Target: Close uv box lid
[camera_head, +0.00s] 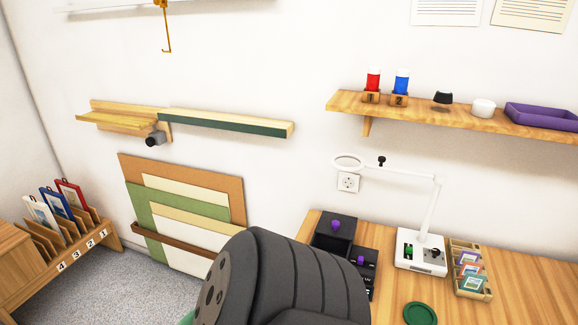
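The dark UV box stands at the left end of the wooden desk, in the head view. One dark part with a purple knob (336,225) is at the back left. A second dark part (367,266), with a purple piece and small pale lettering, is beside it at the front right. I cannot tell for sure which part is the lid or how far open it is. A large dark ribbed link of my own arm covers the lower middle and hides the front left of the box. Neither gripper is in view.
A white magnifier lamp (421,252) stands right of the box, its ring arm reaching left above it. A wooden rack with small framed cards (469,270) and a green disc (419,314) are on the desk (525,280). A wall shelf (450,113) hangs above.

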